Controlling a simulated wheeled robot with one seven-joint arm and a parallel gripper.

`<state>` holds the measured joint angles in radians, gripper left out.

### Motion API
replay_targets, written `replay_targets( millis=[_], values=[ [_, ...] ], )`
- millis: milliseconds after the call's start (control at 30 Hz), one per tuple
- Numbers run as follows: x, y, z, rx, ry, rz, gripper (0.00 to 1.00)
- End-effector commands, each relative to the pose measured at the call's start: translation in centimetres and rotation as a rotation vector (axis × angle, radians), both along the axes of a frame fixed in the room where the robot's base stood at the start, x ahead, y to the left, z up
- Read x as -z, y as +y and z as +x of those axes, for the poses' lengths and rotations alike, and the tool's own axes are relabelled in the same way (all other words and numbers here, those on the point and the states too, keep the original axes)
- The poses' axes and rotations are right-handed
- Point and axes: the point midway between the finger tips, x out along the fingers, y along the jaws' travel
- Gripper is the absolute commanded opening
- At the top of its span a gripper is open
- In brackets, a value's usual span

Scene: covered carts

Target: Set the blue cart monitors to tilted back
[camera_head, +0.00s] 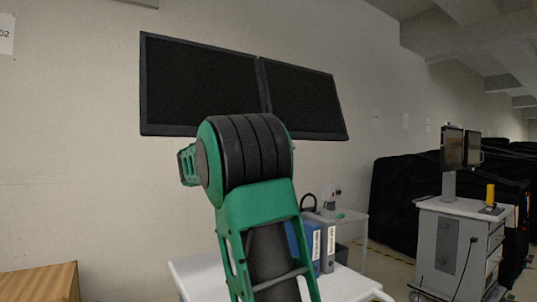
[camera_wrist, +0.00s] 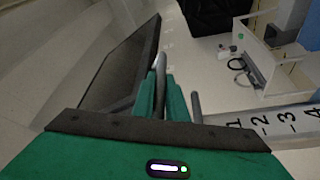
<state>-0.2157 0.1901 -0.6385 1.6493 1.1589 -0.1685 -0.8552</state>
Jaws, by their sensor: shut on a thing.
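Two dark monitors hang side by side in the head view, the left one (camera_head: 200,85) and the right one (camera_head: 303,98). My green arm stands in front of their lower edges and hides my gripper there. In the wrist view, my gripper (camera_wrist: 164,98) is shut on a grey bar (camera_wrist: 160,66) beside a dark monitor panel (camera_wrist: 122,65), seen edge-on and slanted. The bar looks like a monitor handle; its join to the panel is hidden. A white cart top (camera_head: 345,286) with blue and grey binders (camera_head: 328,244) lies below the monitors. No blue cart body is clear.
Another cart (camera_head: 455,245) with a grey body and two small monitors (camera_head: 460,148) stands at the right, before black covered shapes (camera_head: 395,205). A wooden box (camera_head: 40,283) is at lower left. A pale wall closes the back.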

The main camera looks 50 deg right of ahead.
Motion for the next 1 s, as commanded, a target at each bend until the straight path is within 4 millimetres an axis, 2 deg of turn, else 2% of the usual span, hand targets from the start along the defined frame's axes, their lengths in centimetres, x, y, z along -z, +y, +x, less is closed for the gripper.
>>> replay_targets(
  millis=[167,200,233,567,767,1000],
  values=[
    [-0.1,-0.1,-0.2,0.003,-0.002,0.0,0.0],
    [-0.1,-0.1,-0.2,0.004,-0.002,-0.001,0.17],
    [-0.1,-0.1,-0.2,0.004,-0.002,-0.001,0.2],
    [0.0,0.1,-0.1,0.002,-0.001,-0.001,0.2],
    [0.4,2.3,-0.1,-0.001,-0.003,0.0,0.2],
    [1.3,6.8,0.0,-0.002,-0.001,0.0,0.2]
  ],
)
